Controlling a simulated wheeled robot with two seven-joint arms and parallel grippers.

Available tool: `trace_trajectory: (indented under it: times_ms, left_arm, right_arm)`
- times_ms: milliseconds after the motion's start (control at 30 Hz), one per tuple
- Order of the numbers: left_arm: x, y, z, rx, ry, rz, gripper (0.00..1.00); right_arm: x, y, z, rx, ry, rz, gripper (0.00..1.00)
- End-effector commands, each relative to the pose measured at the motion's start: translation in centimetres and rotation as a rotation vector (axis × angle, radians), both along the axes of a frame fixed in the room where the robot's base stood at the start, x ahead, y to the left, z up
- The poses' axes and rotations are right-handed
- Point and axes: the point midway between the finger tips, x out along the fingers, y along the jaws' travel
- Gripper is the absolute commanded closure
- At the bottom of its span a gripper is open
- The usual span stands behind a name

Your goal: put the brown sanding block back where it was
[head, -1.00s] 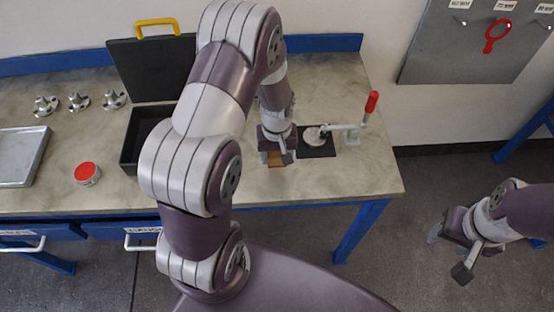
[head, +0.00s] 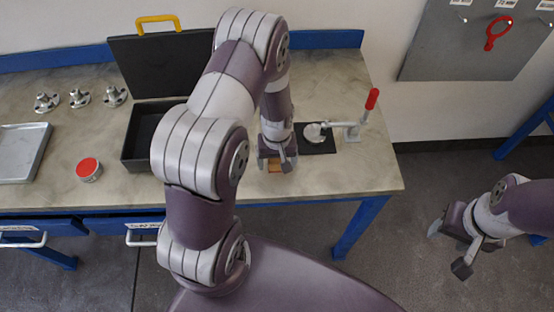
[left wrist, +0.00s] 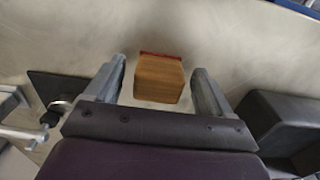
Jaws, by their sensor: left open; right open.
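The brown sanding block (left wrist: 160,78) lies on the worktop in the left wrist view, with a thin red edge along its far side. My left gripper (left wrist: 158,85) is open, and its two fingers stand on either side of the block with gaps between. In the head view the block (head: 274,165) shows only partly beneath my left gripper (head: 277,164). I cannot tell the exact height of the fingers above the worktop. My right gripper (head: 450,240) is open and empty, over the floor to the right of the bench.
A toggle clamp with a red handle (head: 371,99) stands by a black pad (head: 318,144), right of the block. An open black case (head: 127,152) stands to the left. Also on the bench are a red-lidded tin (head: 88,169), small metal flanged parts (head: 79,98) and a metal tray (head: 20,155).

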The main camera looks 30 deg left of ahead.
Motion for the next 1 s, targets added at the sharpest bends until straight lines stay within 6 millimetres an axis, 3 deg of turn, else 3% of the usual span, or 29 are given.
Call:
trace_trajectory:
  times_ms: [133,400,633,800,900,1000]
  left_arm:
    - [0.1,0.0,1.6,0.0,-0.004,0.0,0.17]
    - [0.1,0.0,8.5,0.001,-0.005,0.0,0.17]
    - [-0.2,-0.2,12.1,0.0,-0.004,-0.015,0.17]
    - [-4.1,-3.2,15.6,0.012,-0.062,-0.295,0.17]
    - [-7.0,-4.7,16.7,0.022,-0.097,-0.467,0.17]
    - [-8.7,-5.3,17.1,0.029,-0.115,-0.559,0.17]
  right_arm:
    - [0.0,0.0,-0.2,0.0,0.0,0.0,0.48]
    - [0.0,0.0,-1.1,0.0,0.0,0.0,0.48]
    - [0.0,0.0,-1.3,0.0,0.0,0.0,0.48]
    - [0.0,0.0,-1.3,0.0,0.0,0.0,0.48]
    - [0.0,0.0,-1.3,0.0,0.0,0.0,0.48]
    - [0.0,0.0,-1.3,0.0,0.0,0.0,0.48]
